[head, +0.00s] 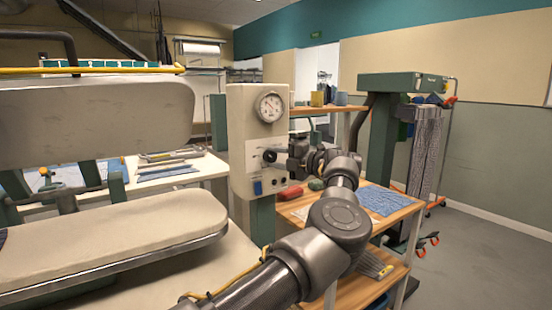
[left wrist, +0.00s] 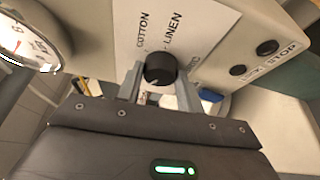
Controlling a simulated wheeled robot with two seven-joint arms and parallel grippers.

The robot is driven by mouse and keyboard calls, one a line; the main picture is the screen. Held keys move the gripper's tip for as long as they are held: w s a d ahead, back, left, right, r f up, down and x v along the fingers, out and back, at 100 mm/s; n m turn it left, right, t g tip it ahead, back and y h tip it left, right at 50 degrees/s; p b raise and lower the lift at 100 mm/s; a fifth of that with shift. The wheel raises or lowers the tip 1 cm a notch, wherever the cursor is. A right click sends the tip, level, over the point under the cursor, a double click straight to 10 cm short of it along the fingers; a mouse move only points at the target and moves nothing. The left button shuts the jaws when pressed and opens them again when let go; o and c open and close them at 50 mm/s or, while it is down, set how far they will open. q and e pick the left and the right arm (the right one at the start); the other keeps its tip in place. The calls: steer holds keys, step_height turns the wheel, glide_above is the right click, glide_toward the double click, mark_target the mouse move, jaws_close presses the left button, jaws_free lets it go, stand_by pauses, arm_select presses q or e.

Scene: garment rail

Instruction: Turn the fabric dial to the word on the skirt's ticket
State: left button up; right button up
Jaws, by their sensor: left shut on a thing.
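The fabric dial (left wrist: 160,69) is a round black knob on the pale control panel (head: 244,140). In the left wrist view the words COTTON and LINEN are printed above it; a further word at the right is partly hidden. Which word the dial points to I cannot tell. My left gripper (left wrist: 158,82) has a finger on either side of the knob and is shut on it. In the head view the dial (head: 269,156) shows beside my left gripper (head: 281,157). A grey patterned garment (head: 425,150), perhaps the skirt, hangs at the right; no ticket is readable. My right gripper is out of view.
A pressure gauge (head: 269,107) sits above the dial, and black push buttons (left wrist: 268,48) marked STOP are nearby. A padded press (head: 110,235) fills the left. A wooden trolley (head: 395,210) with a blue cloth (head: 383,200) stands behind my arm.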

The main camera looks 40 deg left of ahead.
arm_select(q)
steer(key=shift+w+d+r, duration=0.1)
steer(key=shift+w+r, duration=0.05)
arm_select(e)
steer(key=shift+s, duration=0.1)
arm_select(q)
steer(key=shift+n, duration=0.3)
steer(key=shift+r+n+t+h, duration=0.25)
steer(key=shift+n+h, duration=0.25)
steer(key=shift+n, duration=0.3)
steer(key=shift+n+t, duration=0.25)
steer(key=shift+n, duration=0.25)
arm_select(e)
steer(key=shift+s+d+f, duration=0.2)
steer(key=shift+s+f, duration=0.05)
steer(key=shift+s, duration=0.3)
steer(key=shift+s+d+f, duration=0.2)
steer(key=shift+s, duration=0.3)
arm_select(q)
steer(key=shift+h+p, duration=0.3)
steer(key=shift+r, duration=0.1)
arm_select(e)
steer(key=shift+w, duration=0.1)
